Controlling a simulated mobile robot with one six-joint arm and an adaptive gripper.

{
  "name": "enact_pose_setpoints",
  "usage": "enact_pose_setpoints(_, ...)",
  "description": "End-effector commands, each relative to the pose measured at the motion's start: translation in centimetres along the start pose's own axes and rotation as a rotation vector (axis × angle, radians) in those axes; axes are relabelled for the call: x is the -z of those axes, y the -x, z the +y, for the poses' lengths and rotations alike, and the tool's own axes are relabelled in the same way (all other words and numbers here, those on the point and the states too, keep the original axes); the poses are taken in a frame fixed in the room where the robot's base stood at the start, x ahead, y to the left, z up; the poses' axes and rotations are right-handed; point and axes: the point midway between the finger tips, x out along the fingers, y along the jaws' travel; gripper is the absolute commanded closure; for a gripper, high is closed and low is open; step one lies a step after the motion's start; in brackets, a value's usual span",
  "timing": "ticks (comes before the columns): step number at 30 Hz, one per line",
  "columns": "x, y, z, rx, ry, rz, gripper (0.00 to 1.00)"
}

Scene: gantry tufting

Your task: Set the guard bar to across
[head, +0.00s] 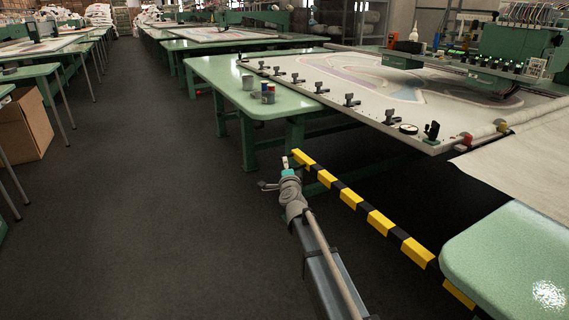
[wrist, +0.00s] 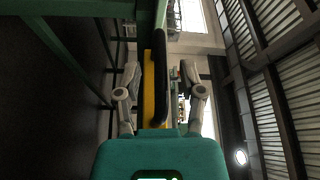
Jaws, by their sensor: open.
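The guard bar (head: 379,222) is a long bar striped yellow and black. In the head view it runs from beside the green table's legs down toward the rounded green table corner at lower right. My gripper (head: 276,174) is open at the bar's far left end. In the wrist view the bar (wrist: 148,84) lies between the two spread fingers of my gripper (wrist: 160,88), with visible space on either side. I cannot tell whether a finger touches it. How the bar is mounted at its near end is hidden behind the green corner.
A green table (head: 210,72) with small cans (head: 267,94) stands behind the bar's far end. The tufting frame (head: 345,112) with clamps is right of it. A rounded green table (head: 500,250) is at lower right. Dark floor (head: 150,200) at left is clear.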

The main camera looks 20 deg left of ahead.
Motion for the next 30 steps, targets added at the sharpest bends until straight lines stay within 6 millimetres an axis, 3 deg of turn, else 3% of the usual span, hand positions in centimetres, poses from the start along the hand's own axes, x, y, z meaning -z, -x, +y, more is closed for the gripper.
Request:
enact_pose_setpoints(6,0.0,-1.8,0.0,0.000,0.000,0.000,0.49)
enact_pose_setpoints(18,0.0,-2.0,0.0,0.000,-0.001,-0.001,0.49)
enact_pose_setpoints(26,0.0,-2.0,0.0,0.000,-0.001,-0.001,0.97)
enact_pose_setpoints(30,0.0,-2.0,0.0,0.000,0.000,-0.001,1.00)
